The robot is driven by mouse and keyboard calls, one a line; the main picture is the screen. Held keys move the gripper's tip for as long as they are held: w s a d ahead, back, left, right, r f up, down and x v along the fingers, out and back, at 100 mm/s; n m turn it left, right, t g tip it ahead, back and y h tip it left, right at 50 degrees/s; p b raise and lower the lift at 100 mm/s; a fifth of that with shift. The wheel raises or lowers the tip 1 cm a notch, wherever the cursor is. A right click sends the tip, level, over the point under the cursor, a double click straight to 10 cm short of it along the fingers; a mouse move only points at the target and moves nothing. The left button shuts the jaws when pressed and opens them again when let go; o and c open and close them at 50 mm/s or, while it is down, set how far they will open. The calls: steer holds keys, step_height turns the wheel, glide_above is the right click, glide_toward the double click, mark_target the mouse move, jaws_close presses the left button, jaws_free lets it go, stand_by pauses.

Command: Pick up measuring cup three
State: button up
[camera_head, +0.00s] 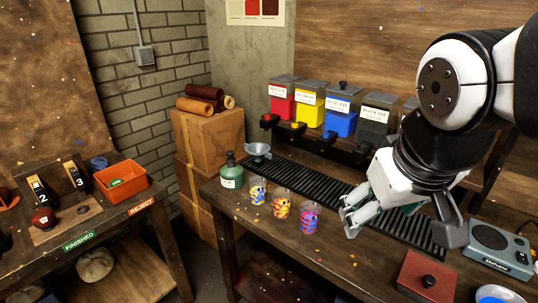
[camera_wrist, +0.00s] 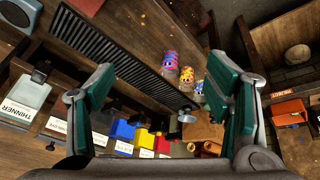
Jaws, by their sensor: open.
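Three small clear measuring cups with colourful contents stand upright in a slanting row on the workbench. One is blue and yellow (camera_head: 258,191), the middle one orange, yellow and purple (camera_head: 282,205), and the nearest pink and blue (camera_head: 309,218). I cannot read which is number three. They also show in the wrist view: the pink and blue cup (camera_wrist: 171,63), the orange and yellow cup (camera_wrist: 187,75) and the blue and yellow cup (camera_wrist: 199,88). My gripper (camera_head: 350,214) is open and empty, above the bench and right of the pink and blue cup, apart from it.
A black ribbed strip (camera_head: 330,186) runs along the bench behind the cups. A green bottle (camera_head: 232,174) and metal funnel-like cup (camera_head: 257,153) stand at left. Dye bins (camera_head: 341,118) line the back. A scale (camera_head: 497,246) and dark red box (camera_head: 428,277) sit at right.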

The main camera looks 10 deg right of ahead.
steer(key=w+d+f+n, duration=0.1)
steer(key=w+f, duration=0.2)
steer(key=w, duration=0.4)
steer(key=w+f+n, duration=0.1)
steer(key=w+f, duration=0.2)
steer(key=w, duration=0.3)
steer(key=n+y+p, duration=0.2)
steer(key=y, duration=0.1)
glide_toward(312, 208)
steer(key=s+a+r, duration=0.1)
steer(key=s+a, duration=0.1)
steer(key=shift+g, duration=0.3)
steer(key=b+x, duration=0.1)
steer(key=x, duration=0.6)
steer(key=shift+w+d+f, duration=0.1)
steer(key=shift+d+f, duration=0.1)
steer(key=shift+x, duration=2.8)
steer(key=shift+w+d+r, duration=0.1)
steer(key=shift+w, duration=0.05)
steer(key=c, duration=1.3)
